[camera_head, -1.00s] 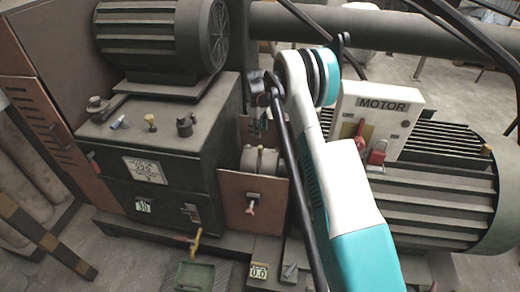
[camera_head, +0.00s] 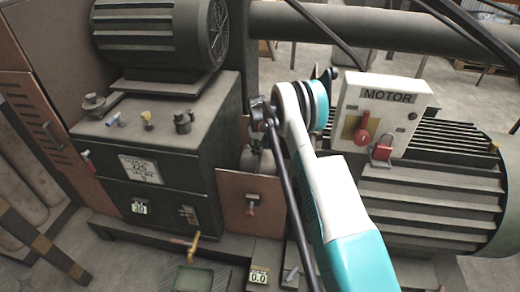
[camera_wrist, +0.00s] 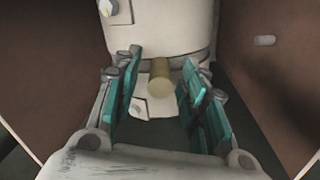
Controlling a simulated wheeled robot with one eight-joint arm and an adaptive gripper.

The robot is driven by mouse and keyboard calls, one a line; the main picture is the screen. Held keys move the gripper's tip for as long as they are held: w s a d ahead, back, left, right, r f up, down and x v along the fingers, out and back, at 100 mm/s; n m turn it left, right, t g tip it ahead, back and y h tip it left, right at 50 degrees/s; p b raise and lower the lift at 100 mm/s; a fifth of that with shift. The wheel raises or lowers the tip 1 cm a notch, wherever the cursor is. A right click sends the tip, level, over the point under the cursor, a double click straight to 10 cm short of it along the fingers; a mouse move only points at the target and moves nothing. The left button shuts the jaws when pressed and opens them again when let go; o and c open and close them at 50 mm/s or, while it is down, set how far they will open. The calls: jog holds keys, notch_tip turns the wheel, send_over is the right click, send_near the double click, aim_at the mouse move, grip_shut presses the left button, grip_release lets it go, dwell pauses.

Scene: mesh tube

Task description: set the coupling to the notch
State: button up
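In the wrist view my gripper (camera_wrist: 159,92) is open, with teal pads to the left and right. A short brass-coloured peg (camera_wrist: 161,70) stands between the pads, with a gap on each side. Behind it is a pale grey round body (camera_wrist: 160,28), which looks like the coupling. A white plate with a small dark mark (camera_wrist: 147,106) lies below the peg. I cannot make out a notch clearly. In the head view the grey coupling (camera_head: 259,163) shows partly above the brown guard panel; my arm and a black rod hide much of this area, and the fingers cannot be made out.
Brown guard walls (camera_wrist: 65,60) stand close on both sides in the wrist view. In the head view, a MOTOR box (camera_head: 385,105) with a red switch and red padlock stands right of my arm. A dark gearbox (camera_head: 150,165) with small knobs is at the left.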

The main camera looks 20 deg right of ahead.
aim_at(259, 161)
jog(key=shift+c, duration=0.3)
grip_shut()
jog(key=shift+a, duration=0.1)
jog(key=shift+s+a+f+t+h, duration=0.2)
jog(key=shift+s+a+t+h, duration=0.3)
jog(key=shift+s+t, duration=0.35)
jog(key=shift+s+a+f+t+h+b, duration=0.3)
jog(key=shift+s+a+t+h+b, duration=0.1)
jog(key=shift+s+t, duration=0.2)
jog(key=shift+s+a+f+t+h+b, duration=0.3)
jog(key=shift+s+a+t+b, duration=0.15)
jog(key=shift+s, duration=0.15)
jog(key=shift+r, duration=0.1)
jog(key=shift+d, duration=0.1)
